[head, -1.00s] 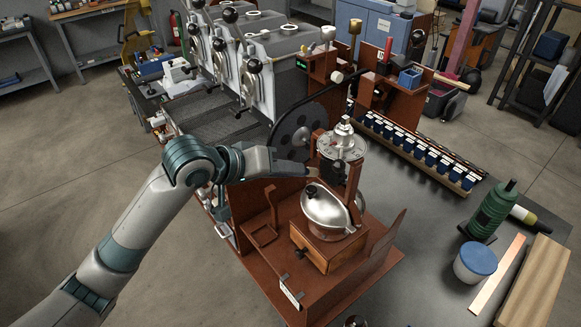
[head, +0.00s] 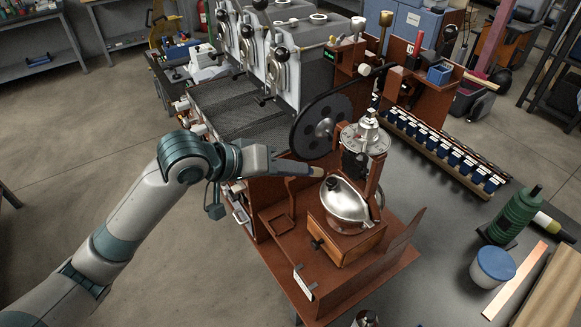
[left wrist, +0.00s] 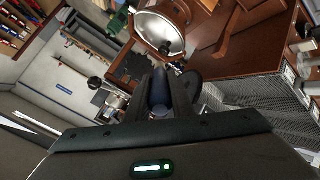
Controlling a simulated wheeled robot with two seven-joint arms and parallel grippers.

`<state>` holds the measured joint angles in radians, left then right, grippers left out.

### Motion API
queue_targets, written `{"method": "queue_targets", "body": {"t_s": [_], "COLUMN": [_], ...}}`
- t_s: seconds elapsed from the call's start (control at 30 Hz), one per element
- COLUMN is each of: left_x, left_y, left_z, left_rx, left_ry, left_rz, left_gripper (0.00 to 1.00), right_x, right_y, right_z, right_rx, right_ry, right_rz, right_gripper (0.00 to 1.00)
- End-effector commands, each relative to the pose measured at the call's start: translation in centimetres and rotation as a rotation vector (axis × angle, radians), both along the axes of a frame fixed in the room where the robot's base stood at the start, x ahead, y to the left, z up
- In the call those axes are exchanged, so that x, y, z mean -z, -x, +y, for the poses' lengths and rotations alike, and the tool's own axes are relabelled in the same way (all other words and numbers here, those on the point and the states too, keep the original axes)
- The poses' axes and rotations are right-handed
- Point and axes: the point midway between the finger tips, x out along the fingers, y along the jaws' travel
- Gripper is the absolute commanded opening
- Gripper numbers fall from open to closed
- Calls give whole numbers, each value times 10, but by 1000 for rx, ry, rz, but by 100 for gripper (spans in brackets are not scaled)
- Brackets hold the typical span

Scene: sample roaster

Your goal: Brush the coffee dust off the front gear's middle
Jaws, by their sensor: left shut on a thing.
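My left gripper (head: 288,167) is shut on a slim tool, whose tan tip, likely the brush (head: 316,171), pokes out toward the grinder. In the left wrist view a dark bluish cylinder (left wrist: 160,92) sits between the fingers. The large dark wheel with round holes, probably the front gear (head: 302,139), stands upright behind the grinder. Its pale grey hub (head: 323,127) shows above the brush tip, apart from it in the picture. I cannot make out coffee dust on it. My right gripper is not in view.
The grinder's silver bowl (head: 344,199) and wooden drawer box (head: 346,242) stand just right of the brush tip. A round metal dial (head: 362,139) is on a post beside the wheel. A row of dark blue jars (head: 440,152) and a green bottle (head: 514,214) are farther right.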

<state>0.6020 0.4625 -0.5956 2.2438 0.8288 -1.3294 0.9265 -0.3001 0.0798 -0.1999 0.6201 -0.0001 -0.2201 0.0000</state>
Motion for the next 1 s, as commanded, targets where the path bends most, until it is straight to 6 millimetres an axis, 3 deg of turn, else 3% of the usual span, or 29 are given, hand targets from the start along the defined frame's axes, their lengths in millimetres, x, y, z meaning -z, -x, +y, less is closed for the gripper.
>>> {"method": "queue_targets", "body": {"t_s": [0.5,1.0], "left_x": [0,0], "left_y": [17,17], "left_z": [23,24], "left_rx": [0,0], "left_ry": [0,0], "left_rz": [0,0], "left_gripper": [0,0], "right_x": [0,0], "right_y": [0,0], "right_z": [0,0], "right_rx": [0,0], "right_ry": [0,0], "right_rz": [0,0], "right_gripper": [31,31]}}
